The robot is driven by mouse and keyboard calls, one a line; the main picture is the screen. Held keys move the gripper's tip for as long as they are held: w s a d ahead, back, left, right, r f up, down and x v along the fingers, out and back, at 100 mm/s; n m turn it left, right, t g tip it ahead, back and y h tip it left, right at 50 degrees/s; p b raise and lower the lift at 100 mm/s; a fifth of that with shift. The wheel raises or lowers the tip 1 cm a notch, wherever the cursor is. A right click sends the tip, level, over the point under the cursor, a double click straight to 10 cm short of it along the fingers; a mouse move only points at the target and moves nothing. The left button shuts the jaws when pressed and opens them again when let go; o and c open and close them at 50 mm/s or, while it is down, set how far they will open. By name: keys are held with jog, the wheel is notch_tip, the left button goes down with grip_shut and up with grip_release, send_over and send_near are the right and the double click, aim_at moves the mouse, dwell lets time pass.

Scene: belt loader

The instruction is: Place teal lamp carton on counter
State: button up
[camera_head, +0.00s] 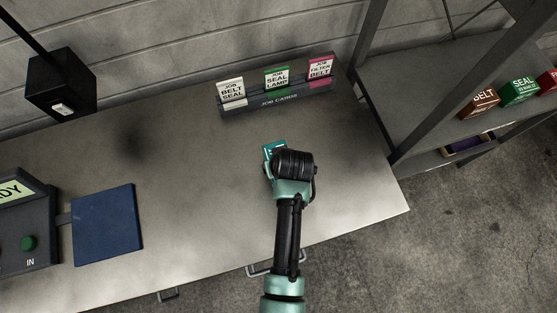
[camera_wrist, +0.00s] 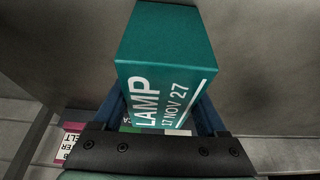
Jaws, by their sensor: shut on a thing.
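The teal lamp carton (camera_wrist: 165,60) fills the middle of the wrist view, with "LAMP" and "17 NOV 27" in white on its side. My gripper (camera_wrist: 160,125) is shut on it, one blue finger on each side. In the head view a small part of the teal carton (camera_head: 273,148) shows past my wrist; the rest is hidden by my arm. My gripper is over the grey counter (camera_head: 200,180), towards its right part. I cannot tell whether the carton touches the counter top.
A job card rack (camera_head: 277,102) with three cards stands at the counter's back. A blue pad (camera_head: 107,224) and a dark console (camera_head: 25,225) with a green button are at the left. Shelves at the right hold a brown belt box (camera_head: 479,100) and a green seal box (camera_head: 519,90). The counter's middle is clear.

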jog(key=o, duration=1.4)
jog(key=shift+r, duration=0.15)
jog(key=v, duration=1.2)
jog(key=w+r+m+t, duration=0.1)
jog(key=w+r+t, duration=0.35)
jog(key=r, duration=0.65)
jog(key=w+d+r+t+h, duration=0.1)
jog(key=w+r+t, duration=0.3)
jog(key=r, duration=0.6)
jog(key=w+r+m+t, duration=0.1)
jog(key=w+r+t, duration=0.2)
jog(key=w+r, duration=0.55)
jog(key=s+r+t, duration=0.4)
jog(key=s+r, duration=0.1)
jog(key=r, duration=0.6)
jog(key=s+a+r+m+t, duration=0.1)
jog(key=s+r+t, duration=0.2)
jog(key=r, duration=0.8)
jog(key=s+a+r+t, duration=0.1)
jog(key=s+r+t, duration=0.3)
jog(key=s+r, duration=0.3)
notch_tip(320, 180, up, 4)
jog(key=shift+s+r+m+t, duration=0.1)
jog(key=shift+r+m+t, duration=0.15)
jog(key=shift+m+t, duration=0.1)
